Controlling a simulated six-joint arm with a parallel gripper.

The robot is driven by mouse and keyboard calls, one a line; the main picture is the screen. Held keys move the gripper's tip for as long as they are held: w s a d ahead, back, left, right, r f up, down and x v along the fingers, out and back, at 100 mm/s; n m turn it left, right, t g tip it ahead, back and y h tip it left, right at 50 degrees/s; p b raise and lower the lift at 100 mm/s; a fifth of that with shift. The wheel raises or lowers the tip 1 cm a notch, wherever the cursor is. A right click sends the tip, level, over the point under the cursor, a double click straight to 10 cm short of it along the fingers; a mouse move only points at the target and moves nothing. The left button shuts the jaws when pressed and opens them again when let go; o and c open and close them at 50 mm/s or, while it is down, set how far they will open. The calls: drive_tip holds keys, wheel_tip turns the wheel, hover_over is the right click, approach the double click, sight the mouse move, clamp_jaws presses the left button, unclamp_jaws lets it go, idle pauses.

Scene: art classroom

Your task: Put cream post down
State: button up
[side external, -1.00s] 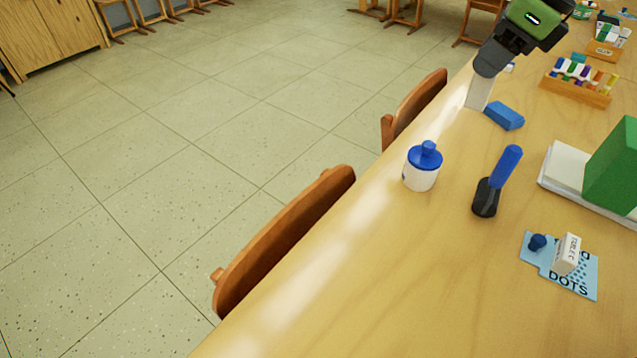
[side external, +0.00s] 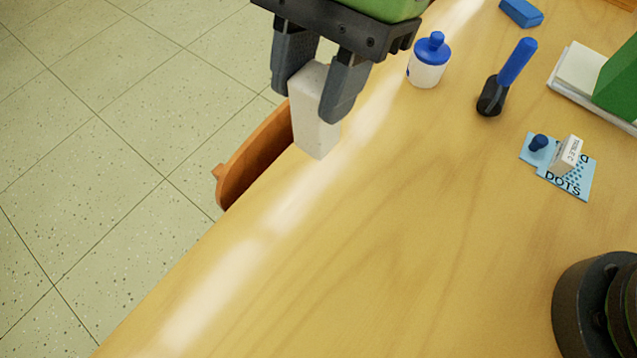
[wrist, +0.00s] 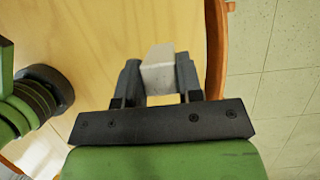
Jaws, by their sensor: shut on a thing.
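The cream post (side external: 312,128) is a pale upright block at the left edge of the wooden table in the side external view. My gripper (side external: 312,95) is shut on its upper part, one dark finger on each side. The post's lower end sticks out below the fingers; I cannot tell whether it touches the table. In the wrist view the post (wrist: 158,70) sits between the two fingers of my gripper (wrist: 158,82), with table behind it and the table edge close on the right.
A white jar with a blue lid (side external: 428,62), a blue-handled tool in a black base (side external: 508,75) and a light blue DOTS card (side external: 575,184) with a small box stand to the right. A brown chair (side external: 256,152) is below the edge. The front table is clear.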

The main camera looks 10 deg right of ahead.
wheel_tip(320, 180, down, 14)
drive_tip(key=shift+w+f, duration=0.1)
idle(0.5)
drive_tip(key=shift+f, duration=0.1)
drive_tip(key=o, duration=0.9)
drive_tip(key=shift+o, duration=0.2)
drive_tip(key=v, duration=1.2)
drive_tip(key=shift+d+r, duration=0.1)
drive_tip(key=shift+r, duration=0.15)
